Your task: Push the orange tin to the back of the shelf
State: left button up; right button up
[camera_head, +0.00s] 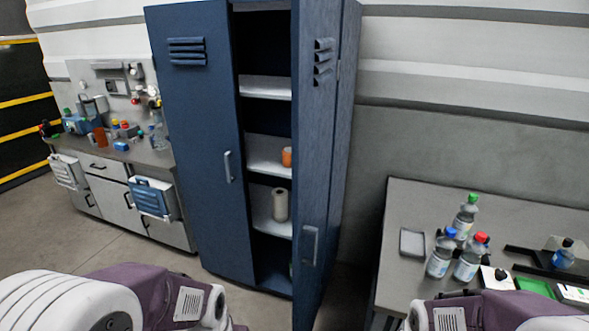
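The orange tin (287,157) stands on a middle shelf (262,168) inside the tall blue locker (200,140). It is near the right side of the opening, partly cut off by the open right door. My left and right arms show at the bottom of the head view, low in front of the locker and the table. Neither gripper's fingers are in view, and nothing of mine touches the tin.
The locker's right door (318,120) stands open toward me; the left door is shut. A pale roll (280,204) stands on the shelf below. A table (410,205) with several bottles is at right. A cluttered counter (150,155) is at left. Floor is clear left of the locker.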

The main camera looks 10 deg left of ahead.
aim_at(286, 151)
jog(key=i+j+u, duration=0.7)
jog(key=i+j+z, duration=0.25)
jog(key=i+j, duration=0.15)
jog(key=i+j+z, duration=0.3)
jog(key=i+j, duration=0.15)
jog(key=i, duration=0.15)
jog(key=i+j+z, duration=0.1)
jog(key=z, duration=0.35)
jog(key=i+j+z, duration=0.15)
jog(key=i+z, duration=0.15)
jog(key=z, duration=0.15)
jog(key=i+j+z, duration=0.15)
jog(key=z, duration=0.3)
jog(key=i+j+z, duration=0.1)
jog(key=j+z, duration=0.35)
jog(key=l, duration=0.1)
